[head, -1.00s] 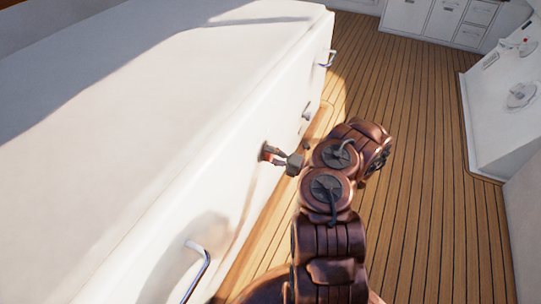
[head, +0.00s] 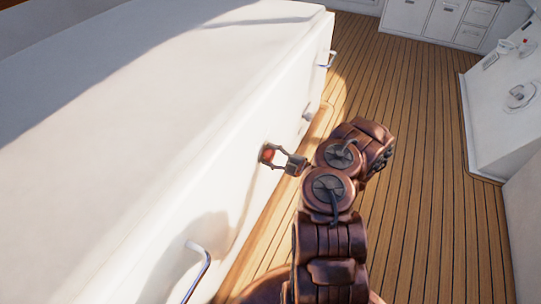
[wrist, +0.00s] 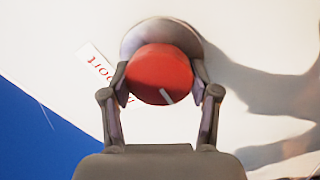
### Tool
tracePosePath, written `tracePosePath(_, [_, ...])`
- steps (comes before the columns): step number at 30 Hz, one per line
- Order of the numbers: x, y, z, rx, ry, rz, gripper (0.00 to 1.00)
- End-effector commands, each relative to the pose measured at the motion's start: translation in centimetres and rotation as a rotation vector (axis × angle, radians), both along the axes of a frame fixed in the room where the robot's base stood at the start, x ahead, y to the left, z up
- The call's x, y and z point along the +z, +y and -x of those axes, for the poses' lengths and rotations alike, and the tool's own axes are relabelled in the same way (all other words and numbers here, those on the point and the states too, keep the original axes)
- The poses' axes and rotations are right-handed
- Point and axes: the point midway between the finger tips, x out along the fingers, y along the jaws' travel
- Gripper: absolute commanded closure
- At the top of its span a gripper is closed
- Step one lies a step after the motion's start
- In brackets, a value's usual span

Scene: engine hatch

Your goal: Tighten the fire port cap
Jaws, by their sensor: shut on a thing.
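The red fire port cap (wrist: 160,72) is round with a pale mark near its lower edge in the wrist view. It sits in a grey round mount (wrist: 133,36) on the white hatch side. In the head view the cap (head: 268,154) is a small red spot on the hatch's side wall. My gripper (wrist: 160,88) has one finger on each side of the cap and is shut on it. In the head view my gripper (head: 275,157) reaches the wall from the right. A white label with red letters (wrist: 95,63) is partly hidden behind the left finger.
The white hatch (head: 150,110) fills the left side. Metal handles stick out of its wall, one nearer (head: 198,268) and one farther (head: 328,59). The wooden deck (head: 420,180) is clear to the right, beside a white counter (head: 500,120).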

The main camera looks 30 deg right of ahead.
Motion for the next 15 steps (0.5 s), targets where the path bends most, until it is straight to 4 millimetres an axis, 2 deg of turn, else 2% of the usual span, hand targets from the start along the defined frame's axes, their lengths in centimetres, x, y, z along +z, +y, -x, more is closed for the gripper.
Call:
tracePosePath(14, [0.00,0.01,-0.02,0.000,0.007,-0.012,0.74])
tracePosePath(15, [0.00,0.01,-0.02,0.000,0.007,-0.012,0.36])
